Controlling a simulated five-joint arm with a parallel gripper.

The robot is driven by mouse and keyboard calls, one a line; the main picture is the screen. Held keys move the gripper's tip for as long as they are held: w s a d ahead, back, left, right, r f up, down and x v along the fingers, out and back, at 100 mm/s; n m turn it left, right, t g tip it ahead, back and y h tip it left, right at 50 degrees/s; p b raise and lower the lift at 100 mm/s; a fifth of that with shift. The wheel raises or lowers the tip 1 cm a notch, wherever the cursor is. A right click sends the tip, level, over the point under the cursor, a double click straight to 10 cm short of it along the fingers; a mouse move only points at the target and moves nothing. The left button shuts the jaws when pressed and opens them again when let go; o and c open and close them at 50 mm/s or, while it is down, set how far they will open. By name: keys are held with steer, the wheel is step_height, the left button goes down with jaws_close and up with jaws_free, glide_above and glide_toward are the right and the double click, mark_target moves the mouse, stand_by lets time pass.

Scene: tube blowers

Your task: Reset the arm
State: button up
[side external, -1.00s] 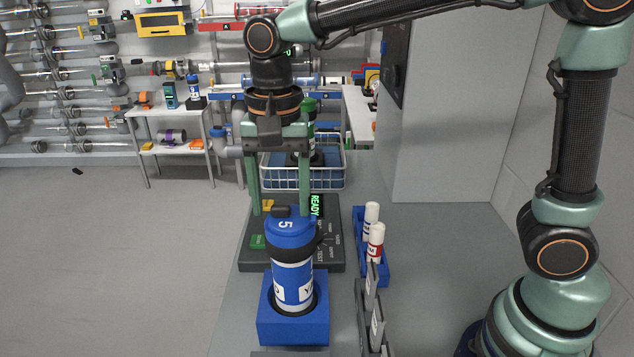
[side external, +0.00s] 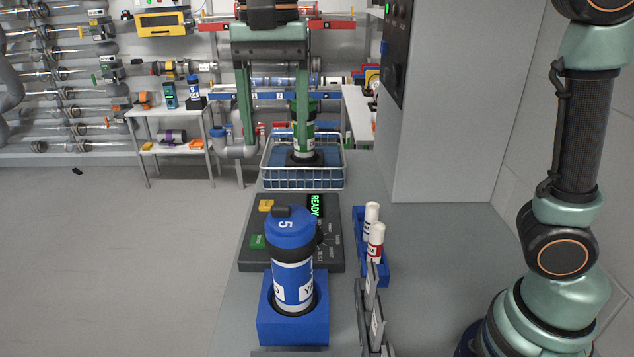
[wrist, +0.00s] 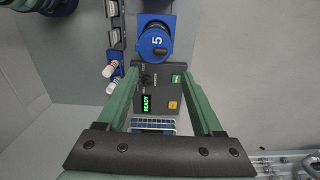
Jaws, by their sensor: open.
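My gripper (side external: 274,148) is open and empty, with its two green fingers pointing down, high above the bench. It is well above the blue canister marked 5 (side external: 292,265), which stands upright in a blue square holder (side external: 292,327). In the wrist view the open fingers of my gripper (wrist: 165,85) frame the dark control panel (wrist: 160,95), with the blue canister (wrist: 154,45) beyond their tips. The panel shows a green READY display (side external: 315,205).
White tubes with red bands (side external: 375,240) stand in a blue rack at the right. Grey plates (side external: 376,320) stand before the rack. A grey cabinet (side external: 445,130) is at the right.

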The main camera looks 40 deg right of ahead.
steer(key=shift+r, duration=0.5)
steer(key=shift+d, duration=0.1)
steer(key=s+d+f+n+t, duration=0.2)
steer(key=s+d+f+n, duration=0.1)
steer(key=d, duration=0.5)
steer(key=s+d+f+n+t, duration=0.3)
steer(key=d+f+n, duration=0.3)
steer(key=d+f, duration=0.2)
steer(key=shift+s+f+t, duration=0.15)
steer(key=shift+f+t, duration=0.05)
steer(key=shift+t, duration=0.1)
steer(key=shift+o, duration=0.3)
steer(key=shift+d, duration=0.1)
